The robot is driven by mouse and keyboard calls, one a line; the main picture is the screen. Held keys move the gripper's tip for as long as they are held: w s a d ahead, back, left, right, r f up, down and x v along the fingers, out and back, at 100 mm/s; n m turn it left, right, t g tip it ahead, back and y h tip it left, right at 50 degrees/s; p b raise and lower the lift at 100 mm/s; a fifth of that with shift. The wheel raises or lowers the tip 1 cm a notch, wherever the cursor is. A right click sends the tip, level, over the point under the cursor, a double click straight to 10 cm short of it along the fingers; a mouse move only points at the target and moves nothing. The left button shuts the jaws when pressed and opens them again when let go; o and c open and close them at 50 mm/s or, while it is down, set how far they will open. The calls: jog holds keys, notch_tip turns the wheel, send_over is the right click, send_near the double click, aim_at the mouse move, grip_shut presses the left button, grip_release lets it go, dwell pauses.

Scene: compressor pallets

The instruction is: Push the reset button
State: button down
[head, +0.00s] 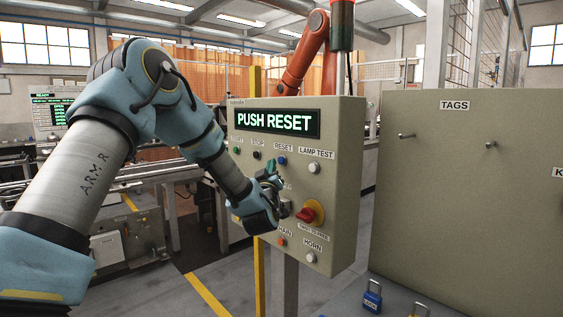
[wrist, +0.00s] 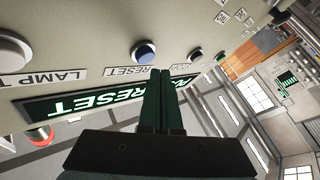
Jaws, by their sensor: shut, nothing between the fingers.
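The blue reset button (head: 282,160) sits under its RESET label on the beige control panel (head: 345,190). The display (head: 278,121) above reads PUSH RESET. In the wrist view the blue button (wrist: 144,53) shows whole, just beyond and slightly left of my fingertips. My gripper (head: 271,166) is in front of the panel, its dark green fingers close to the button, left of and slightly below it. In the wrist view my gripper (wrist: 163,72) has its fingers together with nothing between them. I cannot tell whether they touch the panel.
The white lamp test button (head: 313,167) is right of reset; the black stop button (head: 256,155) is left. A red twist knob (head: 310,213) sticks out lower down. A beige TAGS board (head: 470,190) stands at right. A blue padlock (head: 372,296) is below.

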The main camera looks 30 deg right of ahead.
jog(key=shift+d, duration=0.1)
jog(key=shift+d+b, duration=0.3)
jog(key=shift+b, duration=0.1)
jog(key=shift+w+d+b, duration=0.15)
jog(key=shift+d+b, duration=0.2)
jog(key=shift+d, duration=0.15)
dwell(0.6)
jog(key=shift+a, duration=0.1)
jog(key=shift+a+b, duration=0.55)
jog(key=shift+a, duration=0.3)
jog(key=shift+s, duration=0.2)
jog(key=s+a+b, duration=0.1)
jog(key=a+b, duration=0.1)
jog(key=a, duration=0.4)
dwell(0.7)
